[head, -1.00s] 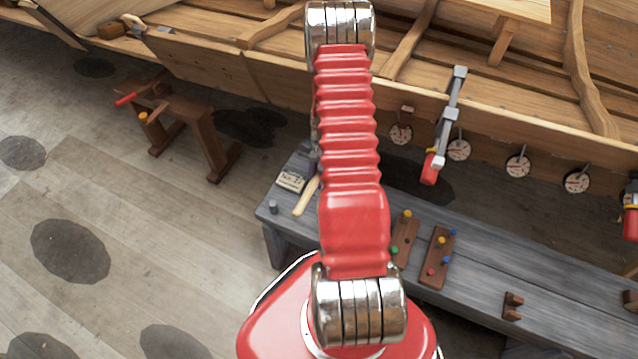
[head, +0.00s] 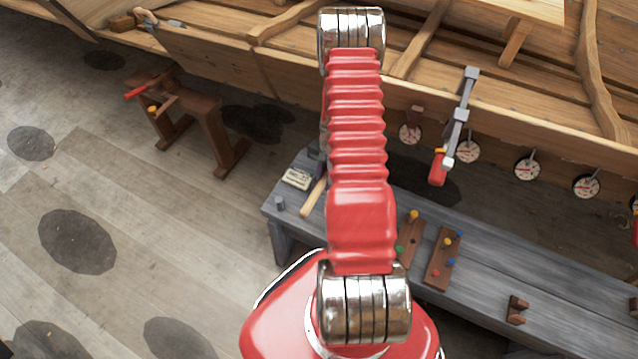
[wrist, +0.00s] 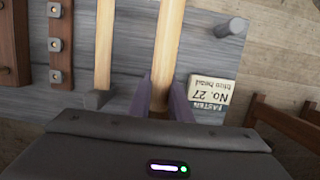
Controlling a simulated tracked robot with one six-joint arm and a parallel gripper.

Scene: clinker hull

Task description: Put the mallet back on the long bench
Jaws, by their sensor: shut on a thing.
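My gripper (wrist: 160,98) is shut on the pale wooden handle of the mallet (wrist: 168,45), with one purple-grey finger on each side. The mallet's head is hidden in the wrist view. In the head view a pale handle (head: 313,197), seemingly the same one, shows left of my red arm, over the end of the long grey bench (head: 480,270). My gripper is mostly hidden behind my arm there. I cannot tell whether the mallet touches the bench top.
A second pale wooden stick (wrist: 104,45) lies beside the mallet. A printed card (head: 298,178) and a short grey post (head: 279,203) stand near the bench's left end. Peg boards (head: 443,262) lie farther right. The wooden hull (head: 400,90) rises behind; a brown trestle (head: 190,110) stands left.

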